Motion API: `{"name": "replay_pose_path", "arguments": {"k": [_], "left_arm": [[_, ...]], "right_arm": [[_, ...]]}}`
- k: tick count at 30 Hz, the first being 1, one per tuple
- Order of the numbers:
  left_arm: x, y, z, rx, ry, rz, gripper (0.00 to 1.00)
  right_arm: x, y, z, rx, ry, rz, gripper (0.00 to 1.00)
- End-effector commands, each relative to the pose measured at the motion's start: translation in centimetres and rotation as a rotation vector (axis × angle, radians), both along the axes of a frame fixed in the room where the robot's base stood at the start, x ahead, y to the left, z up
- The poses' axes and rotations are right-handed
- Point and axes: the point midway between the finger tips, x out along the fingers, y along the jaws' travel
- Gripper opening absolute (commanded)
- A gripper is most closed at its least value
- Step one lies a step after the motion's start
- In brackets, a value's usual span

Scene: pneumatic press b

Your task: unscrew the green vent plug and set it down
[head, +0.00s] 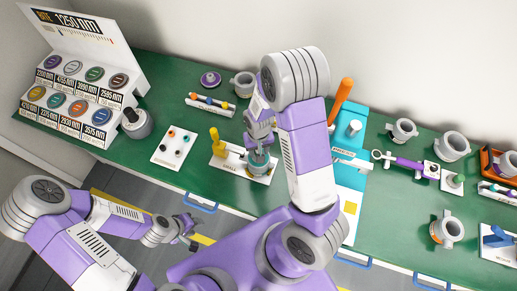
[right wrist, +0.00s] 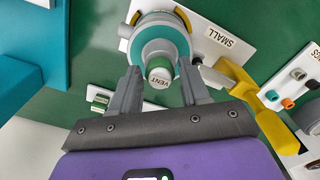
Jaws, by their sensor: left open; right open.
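The green vent plug (right wrist: 159,74), with VENT on its pale end face, stands on a teal-ringed grey cylinder (right wrist: 150,38) in the right wrist view. My right gripper (right wrist: 161,84) is open, with one finger on each side of the plug; whether they touch it I cannot tell. In the head view the teal cylinder (head: 258,162) stands on a white base plate (head: 230,165), with my right gripper (head: 260,142) just above it. The plug is hard to make out there. My left gripper (head: 188,232) is open and empty, low in front of the bench edge.
A yellow handle (head: 216,143) stands on the same plate, left of the cylinder. A white plate with small knobs (head: 174,146) lies further left. A teal panel with an orange lever (head: 341,98) is to the right. Green bench top (head: 165,85) shows between items.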

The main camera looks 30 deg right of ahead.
Motion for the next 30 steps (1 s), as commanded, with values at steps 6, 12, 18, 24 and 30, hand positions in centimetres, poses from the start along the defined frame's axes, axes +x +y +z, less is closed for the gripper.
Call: {"name": "replay_pose_path", "arguments": {"k": [6,12,18,24,30], "left_arm": [[0.00,0.00,0.00,0.000,0.000,0.000,0.43],[0.00,0.00,0.00,0.000,0.000,0.000,0.43],[0.00,0.00,0.00,0.000,0.000,0.000,0.43],[0.00,0.00,0.00,0.000,0.000,0.000,0.43],[0.00,0.00,0.00,0.000,0.000,0.000,0.43]], "right_arm": [[-0.02,0.01,-0.01,-0.002,0.000,-0.481,0.46],[-0.05,-0.04,-0.02,-0.002,0.000,-0.820,0.46],[-0.06,-0.06,-0.02,0.000,0.001,-0.873,0.46],[-0.06,-0.06,-0.02,0.000,0.001,-0.870,0.26],[-0.06,-0.06,-0.01,0.000,0.001,-0.847,0.15]]}}
